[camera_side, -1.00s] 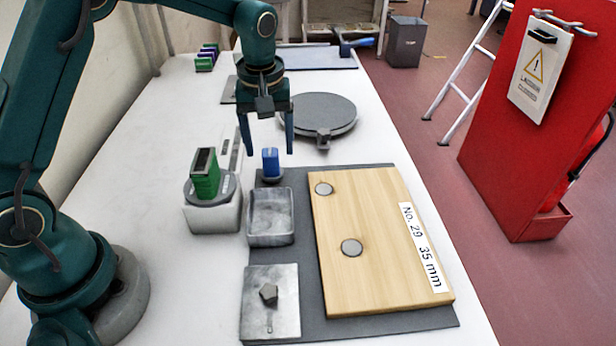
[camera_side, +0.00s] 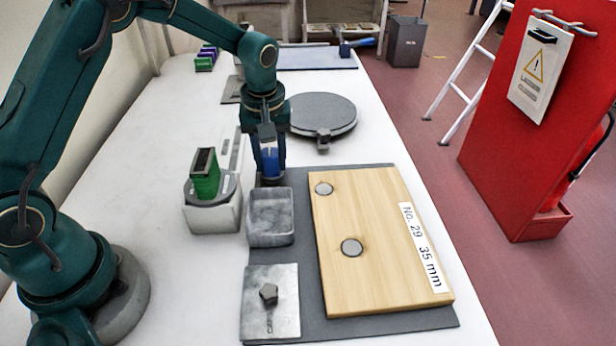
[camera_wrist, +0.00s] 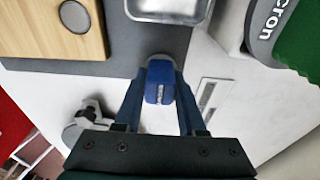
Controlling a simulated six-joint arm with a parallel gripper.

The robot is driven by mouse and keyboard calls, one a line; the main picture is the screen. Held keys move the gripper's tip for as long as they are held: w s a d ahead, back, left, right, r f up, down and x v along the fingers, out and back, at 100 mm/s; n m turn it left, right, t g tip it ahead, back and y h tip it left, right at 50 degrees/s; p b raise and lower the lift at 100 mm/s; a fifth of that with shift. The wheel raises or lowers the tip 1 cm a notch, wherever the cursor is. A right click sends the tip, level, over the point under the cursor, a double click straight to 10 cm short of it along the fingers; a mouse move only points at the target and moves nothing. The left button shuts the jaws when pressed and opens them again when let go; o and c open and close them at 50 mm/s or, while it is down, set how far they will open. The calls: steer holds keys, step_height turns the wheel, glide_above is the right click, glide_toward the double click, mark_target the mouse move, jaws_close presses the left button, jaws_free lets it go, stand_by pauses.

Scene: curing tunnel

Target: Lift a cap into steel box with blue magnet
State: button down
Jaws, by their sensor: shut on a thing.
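The blue magnet (camera_side: 270,161) stands upright at the back edge of the grey mat, behind the steel box. My gripper (camera_side: 269,172) is lowered around it and shut on it. In the wrist view the blue magnet (camera_wrist: 160,82) sits between the two fingers of my gripper (camera_wrist: 161,90). The steel box (camera_side: 270,238) is an open tray on the mat and looks empty; its edge shows in the wrist view (camera_wrist: 170,18). Two round grey caps, one far (camera_side: 324,189) and one near (camera_side: 351,247), lie on the wooden board (camera_side: 385,275).
A green block (camera_side: 204,178) stands on a white-grey device (camera_side: 213,215) left of the magnet. A metal plate with a knob (camera_side: 284,320) lies in front of the box. A round grey disc (camera_side: 322,112) is behind my gripper.

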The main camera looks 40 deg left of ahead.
steer(key=shift+r, duration=0.5)
steer(key=r, duration=0.3)
steer(key=shift+s+a+r, duration=0.1)
steer(key=shift+a+r, duration=0.15)
steer(key=shift+r, duration=0.1)
steer(key=s+a+r, duration=0.5)
steer(key=a+r, duration=0.1)
steer(key=a, duration=0.3)
steer(key=r+m, duration=0.1)
steer(key=m, duration=0.4)
glide_above(267, 150)
steer(key=w, duration=0.2)
steer(key=d+f+m+h, duration=0.1)
steer(key=d+f+m, duration=0.25)
steer(key=d, duration=0.85)
steer(key=shift+m, duration=0.25)
steer(key=shift+w+a+f, duration=0.15)
steer(key=shift+f, duration=1.25)
steer(key=shift+w+a+f, duration=0.1)
steer(key=shift+w+f, duration=0.05)
steer(key=shift+f, duration=1.2)
steer(key=shift+f, duration=0.45)
